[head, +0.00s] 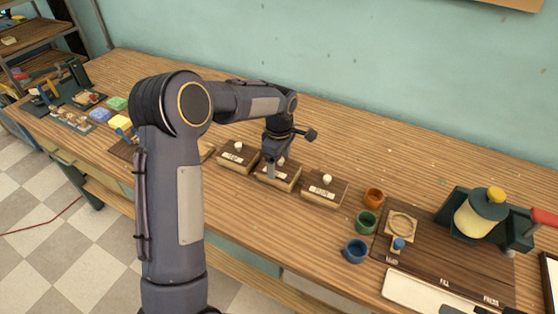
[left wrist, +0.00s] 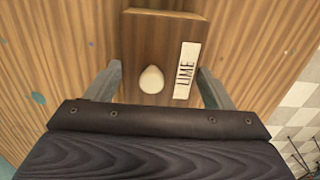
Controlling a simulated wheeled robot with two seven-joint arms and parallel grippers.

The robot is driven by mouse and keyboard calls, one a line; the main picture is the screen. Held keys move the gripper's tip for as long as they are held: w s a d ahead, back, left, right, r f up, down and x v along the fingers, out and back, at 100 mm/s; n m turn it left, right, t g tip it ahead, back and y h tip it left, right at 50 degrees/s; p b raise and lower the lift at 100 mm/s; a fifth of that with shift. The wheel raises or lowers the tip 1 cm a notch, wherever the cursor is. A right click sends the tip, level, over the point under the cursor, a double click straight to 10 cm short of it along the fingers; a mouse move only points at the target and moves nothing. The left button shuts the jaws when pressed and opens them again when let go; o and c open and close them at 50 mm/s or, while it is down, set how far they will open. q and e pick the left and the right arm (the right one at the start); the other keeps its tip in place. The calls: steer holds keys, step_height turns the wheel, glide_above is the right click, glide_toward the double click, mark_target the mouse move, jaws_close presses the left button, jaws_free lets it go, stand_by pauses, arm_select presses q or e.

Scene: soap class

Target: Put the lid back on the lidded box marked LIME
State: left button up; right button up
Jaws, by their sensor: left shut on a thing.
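My left gripper (head: 273,163) points down over the middle one of three small wooden boxes. In the left wrist view, its fingers stand on either side of a dark wooden lid (left wrist: 138,45) with a pale round knob (left wrist: 151,80). The gripper is shut on this lid. A white label reading LIME (left wrist: 186,71) shows beside the knob, so the middle box (head: 283,183) is the LIME box. The lid is over the box; I cannot tell whether it is fully seated. My right gripper is not in view.
Similar knobbed boxes stand close by, on the left (head: 236,160) and the right (head: 322,192). Orange (head: 374,197), green (head: 367,221) and blue (head: 356,250) cups stand further right. A dark board (head: 430,262) and a press (head: 482,214) are beyond. Bare table lies behind the boxes.

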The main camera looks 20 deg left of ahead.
arm_select(q)
steer(key=shift+f, duration=0.25)
stand_by(0.4)
steer(key=o, duration=1)
steer(key=shift+o, duration=0.2)
steer(key=shift+r+p, duration=2.35)
steer(key=shift+r, duration=1.15)
jaws_close()
